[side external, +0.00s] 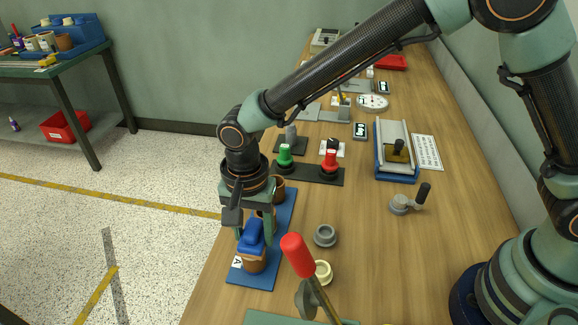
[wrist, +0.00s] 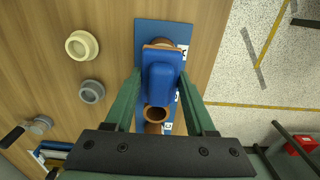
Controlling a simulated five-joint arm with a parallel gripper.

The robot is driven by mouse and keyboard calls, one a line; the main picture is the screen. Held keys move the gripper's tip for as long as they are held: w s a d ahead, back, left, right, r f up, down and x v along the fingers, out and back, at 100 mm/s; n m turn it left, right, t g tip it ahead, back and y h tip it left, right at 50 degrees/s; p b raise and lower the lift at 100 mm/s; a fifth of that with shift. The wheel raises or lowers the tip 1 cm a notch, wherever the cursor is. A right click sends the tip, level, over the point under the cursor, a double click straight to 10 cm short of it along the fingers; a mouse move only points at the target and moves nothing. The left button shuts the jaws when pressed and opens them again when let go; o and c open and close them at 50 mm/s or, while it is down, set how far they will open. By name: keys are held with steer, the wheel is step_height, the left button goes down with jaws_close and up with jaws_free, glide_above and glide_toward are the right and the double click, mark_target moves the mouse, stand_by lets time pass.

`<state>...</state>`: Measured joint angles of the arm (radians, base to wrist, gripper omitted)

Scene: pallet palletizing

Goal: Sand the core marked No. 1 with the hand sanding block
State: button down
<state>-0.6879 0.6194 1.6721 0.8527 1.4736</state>
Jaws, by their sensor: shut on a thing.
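My gripper (side external: 254,229) is shut on the blue hand sanding block (side external: 251,238), with one finger on each side; the block also fills the middle of the wrist view (wrist: 160,82). The block has a tan underside and is over the nearest brown core (side external: 254,263), seemingly resting on its top; I cannot tell if there is a slight gap. A white label (side external: 237,262) lies beside this core, its number not legible to me. Another open brown core (wrist: 157,114) stands behind it, and a further one (side external: 278,188) is at the far end. All stand on a blue board (side external: 283,228).
A grey ring (side external: 325,235) and a cream ring (side external: 323,272) lie right of the board. A red-handled tool (side external: 298,257) rises in front. A black rack with green and red handles (side external: 312,172) stands behind. A grey crank piece (side external: 403,203) is farther right.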

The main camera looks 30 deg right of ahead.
steer(key=shift+s+a+r, duration=0.1)
steer(key=shift+s+a, duration=0.9)
steer(key=shift+w+d, duration=1)
steer(key=shift+s+a, duration=1)
steer(key=shift+w+d, duration=1)
steer(key=shift+r, duration=3.45)
